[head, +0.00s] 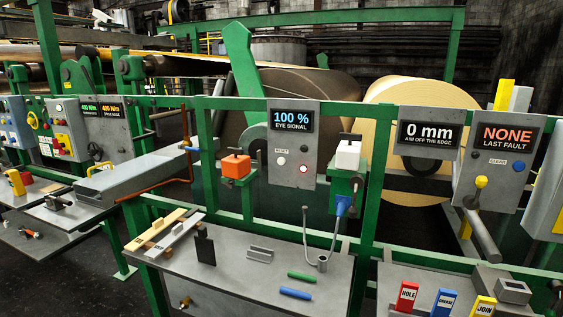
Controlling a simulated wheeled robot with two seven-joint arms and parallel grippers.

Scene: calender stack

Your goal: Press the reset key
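A grey control box (293,190) with a display reading "100 % EYE SIGNAL" hangs on the green rail at the centre. Below its display is a small white label, too small to read surely but possibly "RESET", with a round white key (281,161) under it. A small red-ringed, bright light or button (304,169) sits to the lower right of that key. Nothing touches the key. Neither of my grippers shows in the head view.
An orange block (236,166) and a white block (347,155) sit on green brackets beside the box. Below, a grey table (240,262) holds bars, a bent metal rod and green and blue markers. A "NONE LAST FAULT" box (500,165) stands right. Large rolls stand behind the rail.

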